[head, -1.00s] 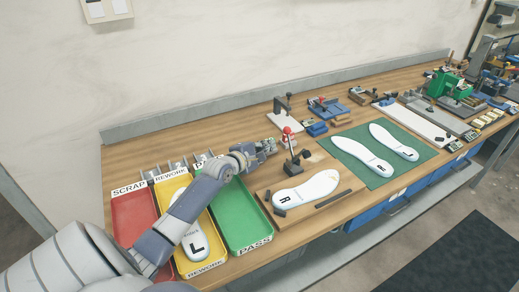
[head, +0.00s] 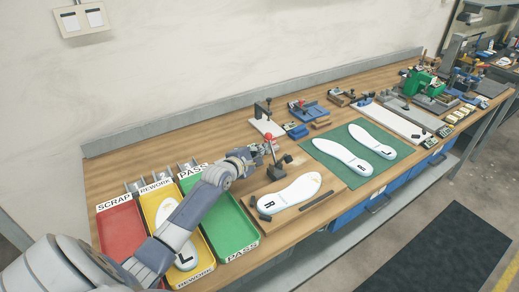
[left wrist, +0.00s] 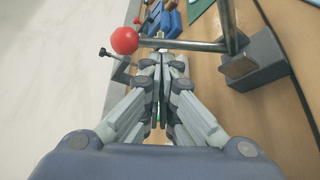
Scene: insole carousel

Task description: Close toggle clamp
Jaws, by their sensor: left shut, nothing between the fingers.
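The toggle clamp (head: 281,166) stands on the wooden fixture board, its lever rising to a red ball knob (head: 268,137). In the left wrist view the red knob (left wrist: 124,40) and the lever rod (left wrist: 190,45) cross just beyond my fingertips, and the dark clamp base (left wrist: 252,65) is at right. My left gripper (head: 260,152) is shut and empty, close beside the lever on its left; whether it touches is unclear. A white insole marked R (head: 290,194) lies on the board in front of the clamp. My right gripper is not in view.
Red (head: 122,232), yellow (head: 152,205) and green (head: 222,212) trays lie left of the fixture; an insole is in the yellow one. A white plate with a dark stand (head: 266,125) is behind the clamp. A green mat (head: 330,150) with two insoles lies right.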

